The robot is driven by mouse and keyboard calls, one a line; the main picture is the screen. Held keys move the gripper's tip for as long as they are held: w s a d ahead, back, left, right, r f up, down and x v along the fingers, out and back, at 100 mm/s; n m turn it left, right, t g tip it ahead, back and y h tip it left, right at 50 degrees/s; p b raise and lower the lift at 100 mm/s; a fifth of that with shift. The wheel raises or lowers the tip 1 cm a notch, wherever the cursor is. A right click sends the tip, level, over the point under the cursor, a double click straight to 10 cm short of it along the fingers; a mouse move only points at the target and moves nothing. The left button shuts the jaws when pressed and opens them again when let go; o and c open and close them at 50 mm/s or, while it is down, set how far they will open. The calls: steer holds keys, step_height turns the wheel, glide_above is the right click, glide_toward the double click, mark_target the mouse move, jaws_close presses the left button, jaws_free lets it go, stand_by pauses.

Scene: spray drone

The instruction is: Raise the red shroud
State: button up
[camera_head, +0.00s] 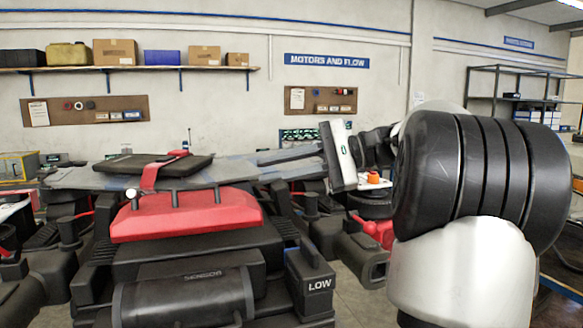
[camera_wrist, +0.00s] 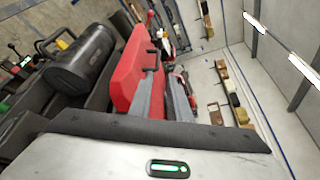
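The red shroud (camera_head: 185,214) is a low, slope-sided cover on top of the black drone body, with a red strap (camera_head: 152,174) and short dark pegs at its top. It looks lowered onto the body. In the wrist view the shroud (camera_wrist: 127,72) is tilted by the camera angle, left of the picture's middle.
A black canister marked SENSOR (camera_head: 188,298) and a black block marked LOW (camera_head: 311,283) sit at the drone's front. A dark flat pad (camera_head: 185,168) lies behind the shroud. Drone arms spread to both sides. A wall shelf (camera_head: 130,68) holds boxes. Space above the shroud is clear.

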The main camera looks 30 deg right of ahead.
steer(key=shift+v, duration=1.7)
